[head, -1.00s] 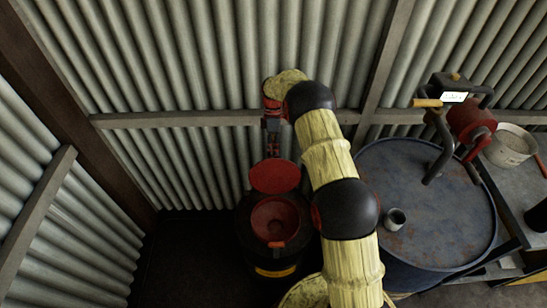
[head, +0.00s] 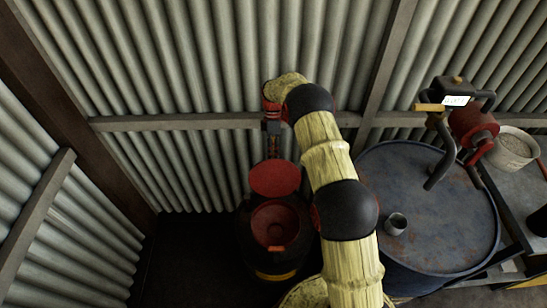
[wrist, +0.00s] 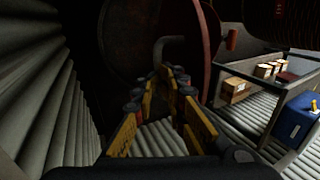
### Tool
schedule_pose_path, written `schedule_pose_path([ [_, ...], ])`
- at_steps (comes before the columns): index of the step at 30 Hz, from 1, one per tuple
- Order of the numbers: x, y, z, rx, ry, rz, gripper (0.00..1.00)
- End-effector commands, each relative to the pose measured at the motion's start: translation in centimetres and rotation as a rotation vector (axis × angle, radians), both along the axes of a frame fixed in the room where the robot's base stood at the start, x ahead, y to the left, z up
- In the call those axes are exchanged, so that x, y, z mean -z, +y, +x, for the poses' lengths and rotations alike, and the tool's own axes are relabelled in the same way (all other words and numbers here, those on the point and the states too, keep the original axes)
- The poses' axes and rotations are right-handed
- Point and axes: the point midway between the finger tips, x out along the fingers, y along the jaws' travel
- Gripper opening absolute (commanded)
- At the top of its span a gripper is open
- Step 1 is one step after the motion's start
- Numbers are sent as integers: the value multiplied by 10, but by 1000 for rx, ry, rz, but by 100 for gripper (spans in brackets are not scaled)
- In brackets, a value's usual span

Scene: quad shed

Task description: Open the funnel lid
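The red funnel (head: 276,226) sits on top of a black drum (head: 250,262), with an orange tab at its front rim. Its round red lid (head: 275,178) stands raised at the back, so the funnel bowl shows. My gripper (head: 272,150) points down behind the lid in the head view; its fingertips are partly hidden there. In the wrist view my gripper (wrist: 169,74) has its yellow-padded fingers apart, with a narrow gap and nothing between them. A grey bent handle (wrist: 170,42) and a dark red disc (wrist: 206,40) are just ahead of the fingertips; contact cannot be told.
Corrugated wall (head: 200,60) is close behind and left. A red hand pump (head: 472,125) and bucket (head: 510,148) are beyond. Dark floor (head: 185,260) is clear at left.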

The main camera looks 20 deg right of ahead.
Motion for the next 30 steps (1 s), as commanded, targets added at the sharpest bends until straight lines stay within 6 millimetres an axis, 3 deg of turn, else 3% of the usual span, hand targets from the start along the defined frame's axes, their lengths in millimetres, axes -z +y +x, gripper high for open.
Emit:
schedule_pose_path([
  [1,21,5,-17,-1,44,8,16],
  [7,21,5,-16,0,43,8,27],
  [17,17,4,-15,1,38,5,27],
  [20,6,3,-14,1,36,5,27],
  [30,-59,3,-12,0,29,5,27],
])
